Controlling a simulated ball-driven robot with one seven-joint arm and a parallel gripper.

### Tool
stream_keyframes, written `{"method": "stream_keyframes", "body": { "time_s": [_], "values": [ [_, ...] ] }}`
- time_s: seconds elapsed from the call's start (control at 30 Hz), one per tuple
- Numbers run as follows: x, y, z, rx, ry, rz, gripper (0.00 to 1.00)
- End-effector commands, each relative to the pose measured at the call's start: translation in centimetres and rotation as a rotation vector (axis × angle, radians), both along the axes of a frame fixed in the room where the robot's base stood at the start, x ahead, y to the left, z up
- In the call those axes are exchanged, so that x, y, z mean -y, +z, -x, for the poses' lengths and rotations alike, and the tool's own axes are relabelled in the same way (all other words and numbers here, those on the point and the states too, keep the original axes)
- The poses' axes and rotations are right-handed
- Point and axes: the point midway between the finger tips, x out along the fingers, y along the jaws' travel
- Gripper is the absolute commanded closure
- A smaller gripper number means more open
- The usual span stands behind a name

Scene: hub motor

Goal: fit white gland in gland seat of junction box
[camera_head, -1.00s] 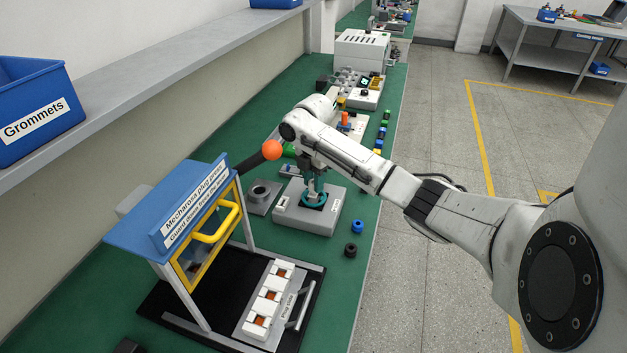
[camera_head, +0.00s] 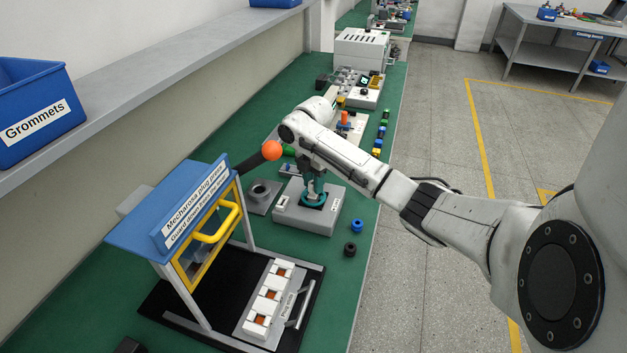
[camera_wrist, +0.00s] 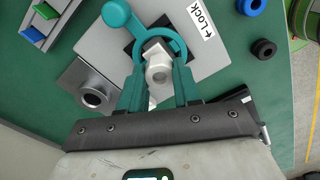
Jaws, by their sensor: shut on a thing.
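In the wrist view my gripper (camera_wrist: 158,85) has its teal fingers closed around the white gland (camera_wrist: 158,66), a white hex-shaped piece with a round hole. The gland is over the dark square gland seat (camera_wrist: 140,46) of the grey junction box (camera_wrist: 105,45). A teal ring with a lever (camera_wrist: 117,14) surrounds the seat. The fingers hide part of the seat, and I cannot tell how deep the gland sits. In the head view my gripper (camera_head: 314,188) points down at the top of the junction box (camera_head: 300,219), and the gland is too small to make out.
A blue ring (camera_head: 357,225) and a black ring (camera_head: 350,249) lie right of the box. A grey block with a round hole (camera_head: 262,194) stands to its left. The blue-roofed guard stand (camera_head: 180,205) is in front.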

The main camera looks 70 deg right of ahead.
Motion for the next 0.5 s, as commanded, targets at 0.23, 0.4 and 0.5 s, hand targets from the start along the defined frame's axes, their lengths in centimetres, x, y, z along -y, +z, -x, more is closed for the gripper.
{"method": "stream_keyframes", "body": {
  "time_s": [0.23, 0.4, 0.5],
  "values": [
    [0.01, -0.02, -0.01, 0.0, 0.001, 0.0, 0.97],
    [0.0, -0.2, -0.01, 0.0, 0.001, 0.0, 0.97],
    [0.01, -0.38, -0.02, 0.0, 0.001, 0.001, 0.97]
  ]
}}
